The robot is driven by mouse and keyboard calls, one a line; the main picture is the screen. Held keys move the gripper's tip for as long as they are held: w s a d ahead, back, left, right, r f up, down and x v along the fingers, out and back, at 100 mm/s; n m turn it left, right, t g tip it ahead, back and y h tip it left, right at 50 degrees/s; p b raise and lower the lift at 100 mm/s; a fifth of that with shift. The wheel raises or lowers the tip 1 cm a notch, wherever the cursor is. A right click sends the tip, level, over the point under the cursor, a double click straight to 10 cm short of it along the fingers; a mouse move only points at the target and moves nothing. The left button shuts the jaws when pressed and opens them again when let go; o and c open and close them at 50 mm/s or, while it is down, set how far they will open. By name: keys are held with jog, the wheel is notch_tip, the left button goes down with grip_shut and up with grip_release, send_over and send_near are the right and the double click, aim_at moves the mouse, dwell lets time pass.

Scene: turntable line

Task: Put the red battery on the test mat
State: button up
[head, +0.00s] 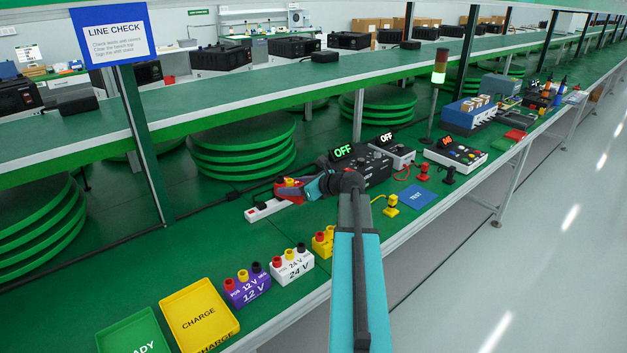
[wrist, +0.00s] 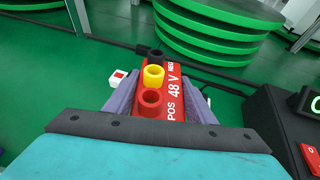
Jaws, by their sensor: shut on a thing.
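The red battery (wrist: 176,92) is between the fingers of my gripper (wrist: 165,98) in the wrist view. It is marked 48 V and has red, yellow and black terminals on top. In the head view the red battery (head: 288,193) shows at the end of my gripper (head: 296,189), partly hidden by it, next to a white power strip. I cannot tell how high it is above the bench. The blue test mat (head: 417,197) lies flat and empty near the bench's front edge, to the right of my gripper.
A black unit reading OFF (head: 372,167) stands just right of my gripper. A yellow plug-like piece (head: 390,205) and a red one (head: 423,172) flank the mat. A white power strip (head: 262,212), purple battery (head: 247,287), white battery (head: 292,266) and yellow charge tray (head: 190,300) are left.

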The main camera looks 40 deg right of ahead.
jog(key=s+a+f+n+g+y, duration=0.1)
jog(key=a+n+y, duration=0.3)
jog(key=a, duration=1.8)
jog(key=s+a+f+n+g+y, duration=0.1)
jog(key=a+n+g+y, duration=0.3)
jog(key=a, duration=1.8)
jog(key=shift+a+f+n+y, duration=0.2)
jog(key=shift+f+n+y, duration=0.3)
jog(key=shift+f+n, duration=0.1)
